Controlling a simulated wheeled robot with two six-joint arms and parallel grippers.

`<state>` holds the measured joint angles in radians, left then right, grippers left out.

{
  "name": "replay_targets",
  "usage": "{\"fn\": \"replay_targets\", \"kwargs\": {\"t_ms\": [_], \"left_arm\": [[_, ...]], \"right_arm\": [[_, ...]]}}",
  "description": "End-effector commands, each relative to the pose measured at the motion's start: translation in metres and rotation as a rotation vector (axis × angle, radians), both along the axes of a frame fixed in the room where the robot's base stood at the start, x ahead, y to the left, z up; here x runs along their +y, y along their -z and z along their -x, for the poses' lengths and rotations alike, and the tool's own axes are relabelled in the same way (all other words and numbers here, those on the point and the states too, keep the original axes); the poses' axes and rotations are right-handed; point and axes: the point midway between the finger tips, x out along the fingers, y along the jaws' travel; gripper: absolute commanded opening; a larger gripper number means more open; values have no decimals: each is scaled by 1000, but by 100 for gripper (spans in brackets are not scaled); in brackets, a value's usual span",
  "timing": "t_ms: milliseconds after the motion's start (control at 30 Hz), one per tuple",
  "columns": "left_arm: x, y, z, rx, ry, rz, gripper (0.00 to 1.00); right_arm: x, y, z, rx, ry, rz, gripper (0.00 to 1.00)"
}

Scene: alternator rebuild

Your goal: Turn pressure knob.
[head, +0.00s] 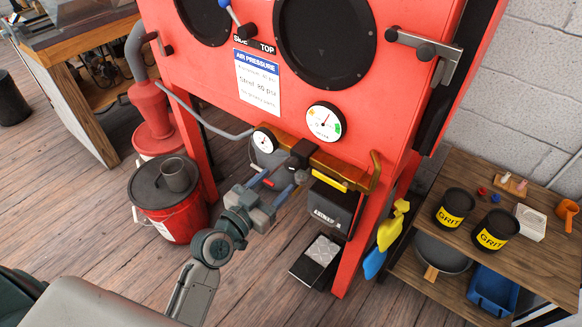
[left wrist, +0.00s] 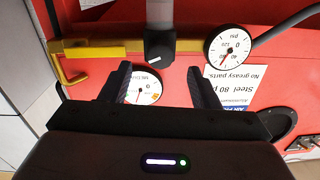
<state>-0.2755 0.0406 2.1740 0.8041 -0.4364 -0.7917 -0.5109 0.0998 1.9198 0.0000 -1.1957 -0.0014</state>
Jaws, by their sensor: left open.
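The black pressure knob (head: 301,150) sits at the front of a brass-coloured bar on the red cabinet. It also shows in the left wrist view (left wrist: 160,48), with a white mark on its side and a grey cylinder behind it. A small white gauge (head: 264,141) is beside it; it also shows in the left wrist view (left wrist: 228,46). My left gripper (head: 278,178) is open and empty, just below and left of the knob in the head view. In the left wrist view the knob lies beyond the gap between the fingertips (left wrist: 159,80), apparently apart from them. My right gripper is out of view.
The red cabinet (head: 400,105) carries a larger dial (head: 324,122) and an air pressure sign (head: 258,83) reading steel 80 psi. A brass hook (head: 375,172) juts out at right. A red bucket (head: 172,205) stands left, a pedal (head: 318,262) below, and a wooden shelf (head: 525,262) right.

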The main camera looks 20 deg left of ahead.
Motion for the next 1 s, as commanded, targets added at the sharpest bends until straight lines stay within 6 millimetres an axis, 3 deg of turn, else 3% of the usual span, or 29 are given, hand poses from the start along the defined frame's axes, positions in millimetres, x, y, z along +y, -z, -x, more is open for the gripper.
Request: {"fn": "replay_targets", "kwargs": {"t_ms": [100,300,700,767,933,1000], "left_arm": [[-7,-3,-22,-1,-1,4,56],[-16,-1,-48,1,0,1,56],[-19,0,-57,2,1,-1,56],[-19,0,-57,2,1,-1,48],[-19,0,-57,2,1,-1,14],[-19,0,-57,2,1,-1,11]], "right_arm": [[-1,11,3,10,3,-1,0],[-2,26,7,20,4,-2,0],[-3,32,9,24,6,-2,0],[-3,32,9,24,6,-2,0],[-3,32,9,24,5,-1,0],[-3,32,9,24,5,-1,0]]}}
